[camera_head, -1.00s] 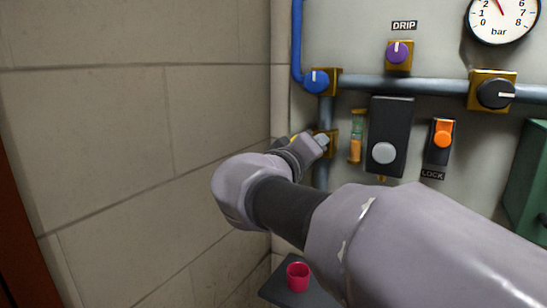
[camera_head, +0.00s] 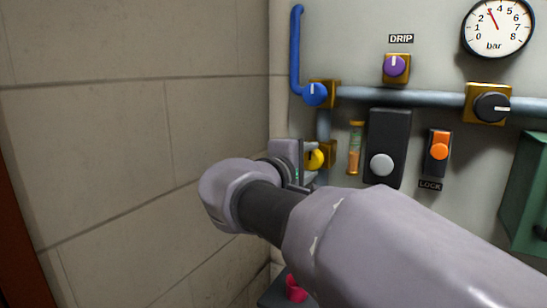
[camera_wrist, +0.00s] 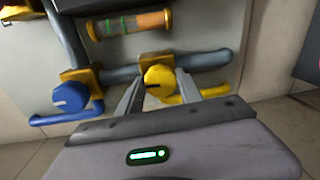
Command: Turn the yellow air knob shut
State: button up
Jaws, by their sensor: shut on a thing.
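The yellow air knob (camera_head: 316,159) sits on a brass valve block on the vertical grey pipe, below the blue knob (camera_head: 315,94). In the wrist view the yellow knob (camera_wrist: 159,80) lies between the two fingers of my gripper (camera_wrist: 160,76). The fingers are shut on its sides. In the head view my gripper (camera_head: 303,163) reaches the knob from the left, and my arm hides part of the pipe. The knob's pointer mark is too small to read. A yellow pipe stub shows beside the knob in the wrist view.
A brick wall (camera_head: 130,130) stands close on the left. Right of the knob are a sight glass (camera_head: 355,148), a black box with a grey button (camera_head: 382,165) and an orange lock switch (camera_head: 439,151). A pink cup (camera_head: 295,289) is below, partly hidden by my arm.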

jog(key=shift+f+n, duration=0.1)
jog(key=shift+n, duration=0.4)
jog(key=o, duration=1.4)
jog(key=shift+c, duration=0.2)
jog(key=v, duration=1.7)
jog(key=shift+s+a, duration=0.15)
jog(key=shift+s, duration=0.05)
